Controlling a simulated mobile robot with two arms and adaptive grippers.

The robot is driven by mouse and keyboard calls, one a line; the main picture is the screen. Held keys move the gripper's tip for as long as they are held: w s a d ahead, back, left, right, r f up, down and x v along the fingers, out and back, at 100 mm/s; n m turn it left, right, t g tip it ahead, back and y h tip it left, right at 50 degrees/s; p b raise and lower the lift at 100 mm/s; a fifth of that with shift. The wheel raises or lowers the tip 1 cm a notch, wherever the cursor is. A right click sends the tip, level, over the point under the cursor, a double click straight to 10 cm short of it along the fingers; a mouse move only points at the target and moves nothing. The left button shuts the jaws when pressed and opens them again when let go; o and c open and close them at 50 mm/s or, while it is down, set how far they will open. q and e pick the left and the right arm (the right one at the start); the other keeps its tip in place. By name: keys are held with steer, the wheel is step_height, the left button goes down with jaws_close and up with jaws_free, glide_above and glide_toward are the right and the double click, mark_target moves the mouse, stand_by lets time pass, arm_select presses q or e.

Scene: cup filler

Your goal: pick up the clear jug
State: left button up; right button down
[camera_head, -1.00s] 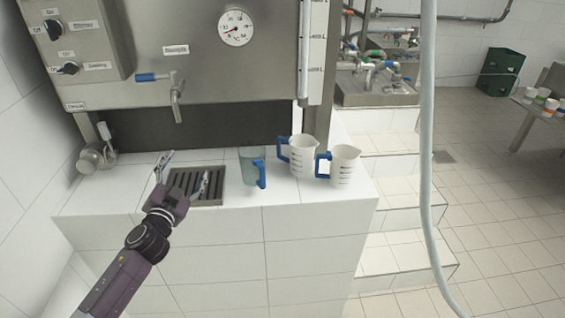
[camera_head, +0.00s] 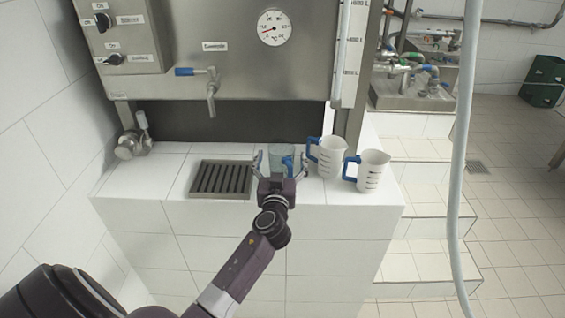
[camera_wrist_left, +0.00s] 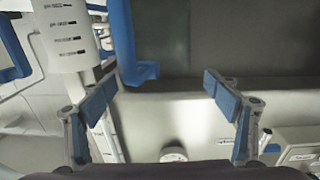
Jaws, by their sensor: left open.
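The clear jug (camera_head: 281,154), see-through and bluish with a blue handle, stands upright on the white tiled counter, right of the drain grate. My left gripper (camera_head: 280,168) is open in front of it, with one finger on each side of the jug in the head view. I cannot tell whether the fingers touch it. In the left wrist view the jug's blue handle (camera_wrist_left: 128,45) shows close to the left finger, and the left gripper's (camera_wrist_left: 162,88) blue pads are wide apart. The right gripper is not in view.
Two white measuring jugs with blue handles, a nearer one (camera_head: 371,172) and one beside the clear jug (camera_head: 331,157), stand close on the right. The drain grate (camera_head: 221,178) lies left, under a tap (camera_head: 211,95). A pale hose (camera_head: 459,170) hangs at right.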

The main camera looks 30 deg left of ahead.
mark_target(282, 148)
arm_select(q)
steer(key=shift+w+a+p, duration=0.3)
steer(key=shift+w+a, duration=0.1)
steer(key=shift+w, duration=0.15)
steer(key=shift+f+p+x, duration=0.2)
steer(key=shift+p+x, duration=0.1)
steer(key=shift+x, duration=0.7)
steer(key=shift+f+p+x, duration=0.2)
steer(key=shift+p+x, duration=0.05)
steer(key=shift+x, duration=0.75)
steer(key=shift+a, duration=0.1)
steer(key=shift+s, duration=0.1)
steer(key=shift+c, duration=0.3)
steer(key=c, duration=1.4)
steer(key=shift+r, duration=0.1)
